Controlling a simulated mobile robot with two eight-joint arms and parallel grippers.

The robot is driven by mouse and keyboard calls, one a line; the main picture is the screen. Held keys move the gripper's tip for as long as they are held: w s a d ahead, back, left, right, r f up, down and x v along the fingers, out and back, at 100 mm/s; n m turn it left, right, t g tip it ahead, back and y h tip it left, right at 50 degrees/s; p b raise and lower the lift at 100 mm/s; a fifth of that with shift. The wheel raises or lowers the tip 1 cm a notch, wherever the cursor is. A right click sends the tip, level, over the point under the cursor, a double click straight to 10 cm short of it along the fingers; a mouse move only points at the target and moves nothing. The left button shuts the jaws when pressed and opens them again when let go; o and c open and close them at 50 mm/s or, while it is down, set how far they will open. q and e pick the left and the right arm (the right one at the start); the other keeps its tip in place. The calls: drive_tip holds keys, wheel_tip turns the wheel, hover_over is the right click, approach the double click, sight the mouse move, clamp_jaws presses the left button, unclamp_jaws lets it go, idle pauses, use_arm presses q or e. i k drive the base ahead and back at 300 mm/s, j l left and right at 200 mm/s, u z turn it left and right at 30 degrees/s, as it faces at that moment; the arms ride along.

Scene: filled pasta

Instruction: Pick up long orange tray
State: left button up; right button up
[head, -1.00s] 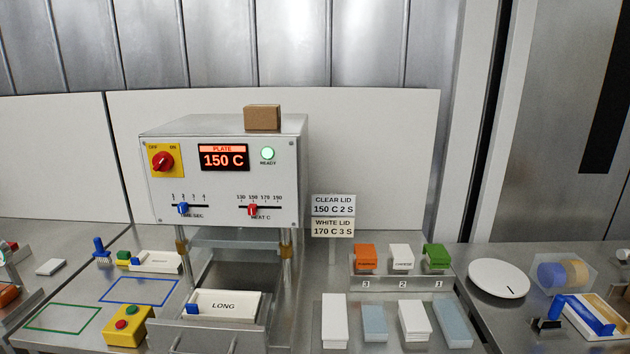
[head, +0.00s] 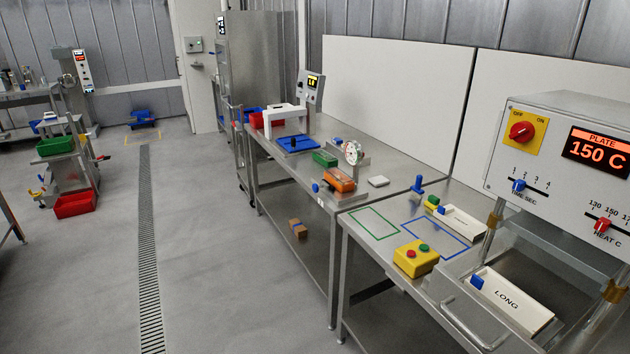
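An orange object (head: 340,181), which looks like a tray, sits near the front edge of the steel bench, beside a round dial (head: 353,152). It is small in the view, and I cannot tell its length or contents. A white tray marked LONG (head: 508,300) sits in the drawer of the sealing machine (head: 560,160) at the right. Neither of my grippers shows in the head view.
A green container (head: 325,159), a blue board (head: 296,144) and red bins (head: 265,118) are further along the bench. A yellow button box (head: 416,258) stands by the green and blue outlines. Grey floor (head: 220,260) is open at the left. A cart with a red bin (head: 75,205) stands far left.

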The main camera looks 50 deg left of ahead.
sight(341, 181)
drive_tip(key=u, duration=1.65)
drive_tip(key=i+j+z, duration=0.3)
drive_tip(key=i+j, duration=0.4)
drive_tip(key=i, duration=0.2)
drive_tip(key=i+j+z, duration=0.35)
drive_tip(key=i+j, duration=0.45)
drive_tip(key=i+j+z, duration=0.1)
drive_tip(key=i+j, duration=0.2)
drive_tip(key=i, duration=0.15)
drive_tip(key=i+j+z, duration=0.1)
drive_tip(key=i+j, duration=0.25)
drive_tip(key=i, duration=0.1)
